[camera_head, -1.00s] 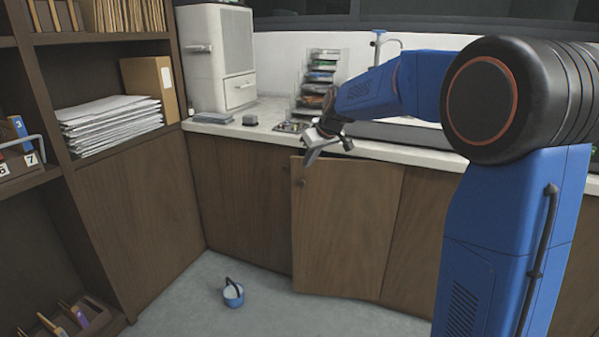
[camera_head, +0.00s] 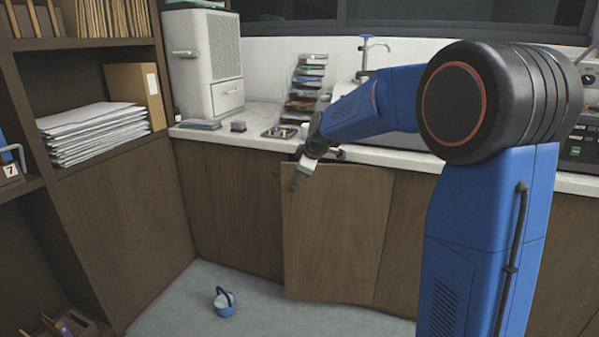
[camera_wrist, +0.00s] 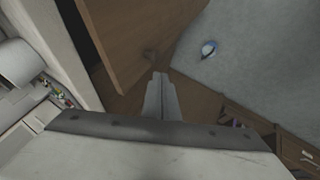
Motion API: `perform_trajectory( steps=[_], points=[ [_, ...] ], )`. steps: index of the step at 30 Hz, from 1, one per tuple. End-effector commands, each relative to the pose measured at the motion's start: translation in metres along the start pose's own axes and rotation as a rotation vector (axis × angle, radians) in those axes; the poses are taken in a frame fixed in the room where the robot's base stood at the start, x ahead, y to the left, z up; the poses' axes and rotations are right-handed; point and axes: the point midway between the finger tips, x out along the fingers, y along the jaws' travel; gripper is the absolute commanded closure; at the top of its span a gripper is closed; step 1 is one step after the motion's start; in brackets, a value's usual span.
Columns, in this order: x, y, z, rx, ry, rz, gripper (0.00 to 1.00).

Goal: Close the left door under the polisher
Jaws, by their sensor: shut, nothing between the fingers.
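The brown wooden door (camera_head: 335,235) stands ajar under the counter, its left edge out from the cabinet front.
A white counter (camera_head: 262,142) runs above the cabinets, with a cream machine (camera_head: 205,65) and a rack of coloured items (camera_head: 306,85). A shelf unit with papers (camera_head: 95,132) stands left. A small blue bucket (camera_head: 224,303) is on the grey floor (camera_head: 180,310), left of the door.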

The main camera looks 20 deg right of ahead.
Motion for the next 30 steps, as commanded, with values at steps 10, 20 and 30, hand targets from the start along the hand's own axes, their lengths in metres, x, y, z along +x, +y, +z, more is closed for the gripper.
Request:
perform_trajectory(
  steps=[10,20,30],
  points=[
    [0.057,0.008,0.000,0.001,-0.001,0.000,1.00],
    [0.069,0.034,0.000,0.001,0.000,0.000,1.00],
    [0.069,0.035,0.000,0.000,0.000,0.000,1.00]
  ],
)
